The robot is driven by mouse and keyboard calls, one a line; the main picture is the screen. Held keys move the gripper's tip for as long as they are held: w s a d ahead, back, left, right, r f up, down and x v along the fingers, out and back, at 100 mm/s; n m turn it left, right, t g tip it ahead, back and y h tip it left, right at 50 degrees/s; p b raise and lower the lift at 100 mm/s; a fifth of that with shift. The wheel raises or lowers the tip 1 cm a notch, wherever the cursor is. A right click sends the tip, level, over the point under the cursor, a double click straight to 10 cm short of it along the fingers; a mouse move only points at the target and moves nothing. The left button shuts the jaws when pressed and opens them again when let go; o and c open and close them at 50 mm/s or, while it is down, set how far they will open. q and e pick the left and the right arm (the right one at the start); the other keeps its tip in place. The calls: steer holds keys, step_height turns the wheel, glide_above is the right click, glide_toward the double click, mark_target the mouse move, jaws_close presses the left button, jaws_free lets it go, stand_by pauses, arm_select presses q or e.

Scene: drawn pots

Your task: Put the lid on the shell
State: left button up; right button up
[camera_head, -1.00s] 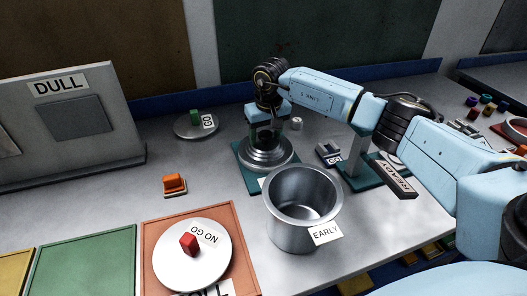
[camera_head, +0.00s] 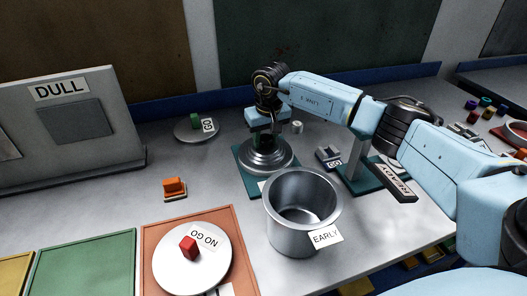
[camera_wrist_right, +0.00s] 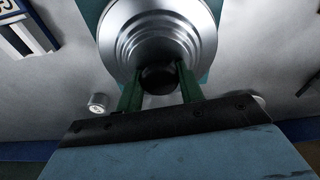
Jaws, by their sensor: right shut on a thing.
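The shell is an open silver pot (camera_head: 303,215) with an EARLY tag, upright near the table's front edge. A stepped round silver lid (camera_head: 267,163) sits on a teal pad behind it and to its left. My right gripper (camera_head: 267,138) points down over this lid. In the right wrist view its green fingers (camera_wrist_right: 160,78) are shut on the lid's dark knob (camera_wrist_right: 157,82), with the silver lid (camera_wrist_right: 205,30) beyond them. The lid appears still on the pad. My left gripper is not in view.
A white disc with a red handle (camera_head: 165,270) and NO GO tag lies front left. A disc with a green handle (camera_head: 183,135) is behind. A DULL panel (camera_head: 100,130) stands left.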

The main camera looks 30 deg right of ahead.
mark_target(265, 136)
steer(key=shift+r+p, duration=1)
steer(key=shift+r, duration=0.85)
